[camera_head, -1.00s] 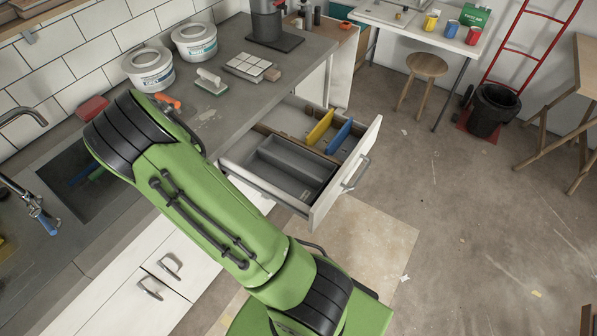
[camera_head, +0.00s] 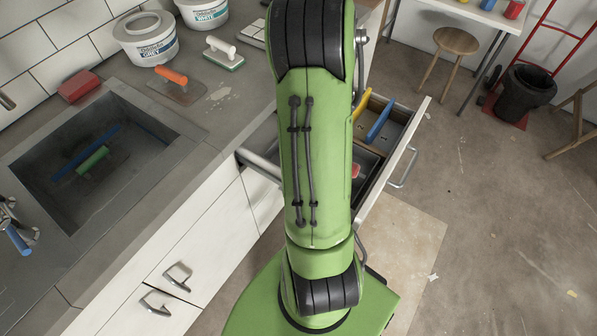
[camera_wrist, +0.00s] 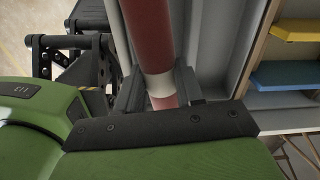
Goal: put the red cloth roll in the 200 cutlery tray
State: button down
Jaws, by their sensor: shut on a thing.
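The red cloth roll (camera_wrist: 150,35) with a pale band runs lengthwise through the wrist view. My gripper (camera_wrist: 160,90) is shut on it near the band, one finger on each side. The roll is over or inside the grey cutlery tray (camera_wrist: 225,45); I cannot tell whether it touches the floor. In the head view, a small red end of the roll (camera_head: 357,171) shows beside my green arm, over the grey tray (camera_head: 371,160) in the open drawer. My arm hides the gripper and most of the tray there. No 200 marking is readable.
The open drawer (camera_head: 407,150) also holds a yellow divider (camera_head: 362,106) and a blue divider (camera_head: 379,120) behind the tray. The sink (camera_head: 60,135) lies left in the worktop. Tubs and trowels stand at the back.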

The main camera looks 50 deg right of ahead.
jog(key=f+b, duration=0.1)
jog(key=f, duration=0.2)
jog(key=f+b, duration=0.1)
jog(key=f, duration=0.6)
jog(key=shift+s+b, duration=0.25)
jog(key=shift+b, duration=0.15)
jog(key=c, duration=1)
grip_release()
